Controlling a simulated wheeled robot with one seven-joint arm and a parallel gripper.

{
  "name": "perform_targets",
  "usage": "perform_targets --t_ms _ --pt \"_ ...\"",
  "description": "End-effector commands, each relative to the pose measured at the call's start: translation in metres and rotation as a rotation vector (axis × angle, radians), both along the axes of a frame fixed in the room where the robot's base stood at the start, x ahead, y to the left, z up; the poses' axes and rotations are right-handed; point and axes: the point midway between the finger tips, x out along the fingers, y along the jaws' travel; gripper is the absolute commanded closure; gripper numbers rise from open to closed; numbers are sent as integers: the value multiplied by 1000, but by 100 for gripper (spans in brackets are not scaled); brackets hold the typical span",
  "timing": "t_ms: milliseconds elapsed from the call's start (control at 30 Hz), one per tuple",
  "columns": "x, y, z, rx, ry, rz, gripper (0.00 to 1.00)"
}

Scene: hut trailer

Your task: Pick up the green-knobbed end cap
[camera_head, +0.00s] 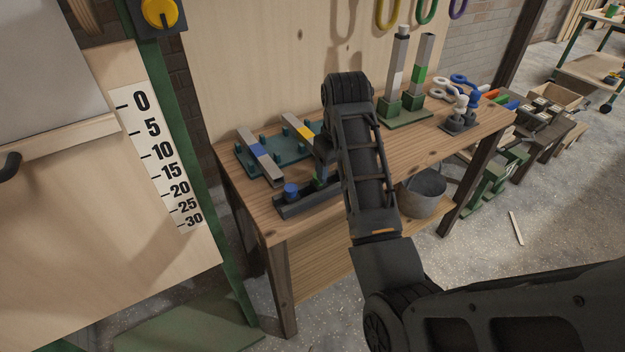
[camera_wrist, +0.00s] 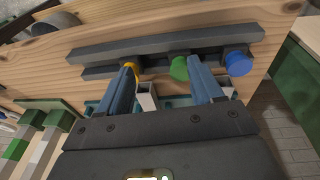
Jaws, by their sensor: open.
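The green-knobbed end cap (camera_wrist: 180,68) sits in a dark grey rack (camera_wrist: 160,46) in the wrist view. A yellow knob (camera_wrist: 133,68) is to its left and a blue knob (camera_wrist: 238,63) to its right. My gripper (camera_wrist: 160,68) is open, its two fingers reaching toward the rack. The green knob shows between the fingertips, close beside the right one; I cannot tell whether they touch. The left fingertip overlaps the yellow knob's edge. In the head view the rack (camera_head: 308,206) lies at the bench's front edge, with my arm hiding much of it.
The wooden bench (camera_head: 268,222) also holds a teal fixture (camera_head: 245,165) with grey bars behind the rack. A grey bucket (camera_head: 424,193) is under the bench. A scale board (camera_head: 150,140) stands left.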

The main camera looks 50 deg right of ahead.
Motion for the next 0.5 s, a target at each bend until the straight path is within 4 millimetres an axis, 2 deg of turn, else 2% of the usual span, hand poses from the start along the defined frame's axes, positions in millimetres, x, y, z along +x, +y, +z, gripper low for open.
perform_targets --t_ms 33,100,233,500 --pt "7 2 11 28 5 -2 34" --pt "11 6 20 63 21 -4 34" --pt "14 9 27 99 36 -5 34" --pt "17 9 5 104 40 -4 34"
